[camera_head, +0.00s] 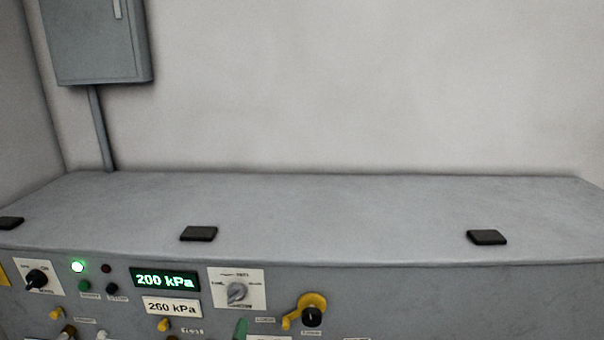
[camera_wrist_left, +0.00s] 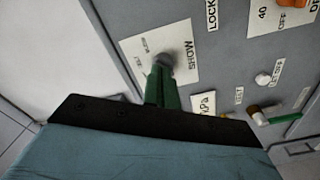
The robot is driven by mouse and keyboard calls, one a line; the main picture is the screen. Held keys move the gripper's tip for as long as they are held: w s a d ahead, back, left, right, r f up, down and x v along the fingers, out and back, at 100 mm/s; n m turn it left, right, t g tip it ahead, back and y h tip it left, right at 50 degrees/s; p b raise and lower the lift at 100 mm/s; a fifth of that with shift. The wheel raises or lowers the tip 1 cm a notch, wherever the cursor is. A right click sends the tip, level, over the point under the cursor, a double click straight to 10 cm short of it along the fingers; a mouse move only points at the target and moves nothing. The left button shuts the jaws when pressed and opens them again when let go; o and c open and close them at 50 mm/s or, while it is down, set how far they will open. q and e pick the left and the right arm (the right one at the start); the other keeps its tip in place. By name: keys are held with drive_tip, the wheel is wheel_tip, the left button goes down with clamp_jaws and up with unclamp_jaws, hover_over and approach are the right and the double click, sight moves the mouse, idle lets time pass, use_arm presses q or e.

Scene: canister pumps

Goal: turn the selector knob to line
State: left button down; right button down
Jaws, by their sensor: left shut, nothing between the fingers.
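The selector knob (camera_head: 236,291) is a grey round knob on a white labelled plate (camera_head: 256,275) on the front panel. Its labels are too small to read surely, and I cannot tell which one the knob points at. In the left wrist view the knob (camera_wrist_left: 166,60) shows just beyond my green fingertips, partly hidden by them. My left gripper (camera_wrist_left: 160,84) is shut and empty, its tips at or close to the knob; I cannot tell if they touch. In the head view only a green finger piece (camera_head: 240,328) shows, just below the plate. My right gripper is not in view.
A green 200 kPa display (camera_head: 165,280) and a white 260 kPa label (camera_head: 172,307) are left of the plate. A yellow lever with a black knob (camera_head: 311,316) is to its right. A black knob (camera_head: 37,279) sits far left. The cabinet top (camera_head: 330,215) is mostly clear.

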use_arm(q)
drive_tip(key=m, duration=1.7)
approach(236, 294)
drive_tip(key=a+f, duration=0.2)
drive_tip(key=w+a+m, duration=0.1)
drive_tip(key=a+m, duration=0.1)
drive_tip(key=m, duration=0.5)
drive_tip(key=shift+w+d+r+b, duration=0.15)
drive_tip(key=shift+w+b, duration=0.15)
drive_tip(key=shift+w, duration=1.3)
drive_tip(key=shift+w+r+b, duration=0.1)
drive_tip(key=shift+w+b, duration=0.2)
drive_tip(key=shift+w, duration=1.35)
drive_tip(key=shift+s+d+r, duration=0.1)
drive_tip(key=shift+d, duration=0.55)
drive_tip(key=shift+b, duration=0.35)
drive_tip(key=shift+d+f+b, duration=0.25)
drive_tip(key=shift+f+b, duration=0.5)
drive_tip(key=shift+d+f, duration=0.15)
drive_tip(key=shift+d, duration=0.05)
